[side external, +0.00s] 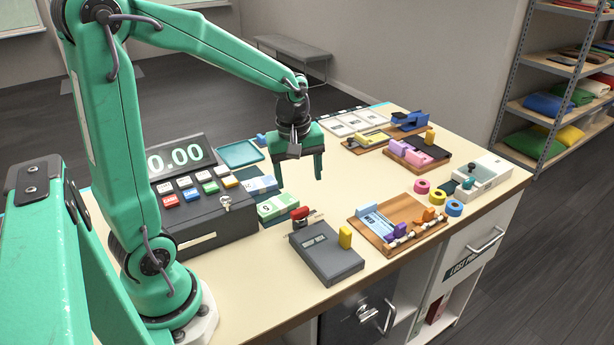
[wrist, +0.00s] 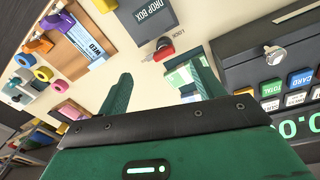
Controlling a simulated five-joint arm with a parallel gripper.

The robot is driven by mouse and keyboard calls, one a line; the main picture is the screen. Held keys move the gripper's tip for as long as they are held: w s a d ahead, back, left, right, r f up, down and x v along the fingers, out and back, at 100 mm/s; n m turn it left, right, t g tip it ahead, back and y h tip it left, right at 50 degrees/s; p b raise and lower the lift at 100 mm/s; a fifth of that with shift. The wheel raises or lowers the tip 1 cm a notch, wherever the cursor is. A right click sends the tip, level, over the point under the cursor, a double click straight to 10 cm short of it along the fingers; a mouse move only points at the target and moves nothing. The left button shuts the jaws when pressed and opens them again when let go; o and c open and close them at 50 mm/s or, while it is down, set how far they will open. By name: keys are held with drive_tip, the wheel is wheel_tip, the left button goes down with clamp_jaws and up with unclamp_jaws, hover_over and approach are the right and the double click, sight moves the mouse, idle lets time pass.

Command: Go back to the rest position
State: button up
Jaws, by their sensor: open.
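My green gripper (side external: 300,181) hangs above the middle of the counter, jaws apart, with nothing between its fingers. In the wrist view my gripper (wrist: 162,68) also shows open and empty. The fingers point down over bare counter, to the right of a stack of green and white notes (side external: 277,206) and behind the dark drop box (side external: 327,252). The notes show in the wrist view (wrist: 182,76) partly behind one finger. No rest position is marked in either view.
A cash register (side external: 190,190) stands left of the gripper. A small red-topped item (side external: 299,213) sits near the drop box. A wooden tray (side external: 377,240), tape rolls (side external: 422,187) and a white box (side external: 483,177) lie to the right. Bare counter (side external: 335,190) lies between.

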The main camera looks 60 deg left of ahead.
drive_tip(key=s+d+r+m+t, duration=0.4)
drive_tip(key=s+d+r+m, duration=0.4)
drive_tip(key=s+m, duration=0.3)
drive_tip(key=m, duration=0.3)
drive_tip(key=shift+s+r+m, duration=0.2)
drive_tip(key=shift+r+m, duration=0.1)
